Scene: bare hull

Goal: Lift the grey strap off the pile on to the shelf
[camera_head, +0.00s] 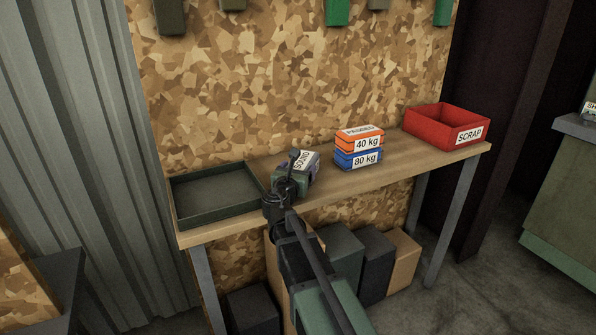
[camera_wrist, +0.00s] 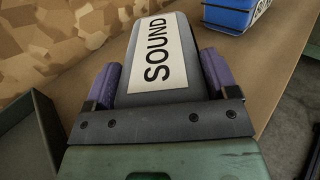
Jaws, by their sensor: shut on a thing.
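My gripper (camera_head: 291,178) is shut on a grey block-like piece (camera_wrist: 178,82) with a white label reading SOUND. In the wrist view, its purple fingers press on the left and right sides of this piece. In the head view, the piece (camera_head: 311,169) is over the middle left of the wooden bench, partly hidden by my gripper; I cannot tell whether it touches the bench. An orange piece marked 40 kg (camera_head: 345,141) lies on a blue piece marked 80 kg (camera_head: 345,158) to its right. The blue piece also shows in the wrist view (camera_wrist: 229,16).
A dark green tray (camera_head: 180,215) stands at the bench's left end, and a red SCRAP bin (camera_head: 430,132) at its right end. The wooden bench (camera_head: 400,172) is bare between stack and bin. A green unit (camera_head: 565,190) with a partly cut-off label stands far right. Boxes (camera_head: 377,262) fill the space underneath.

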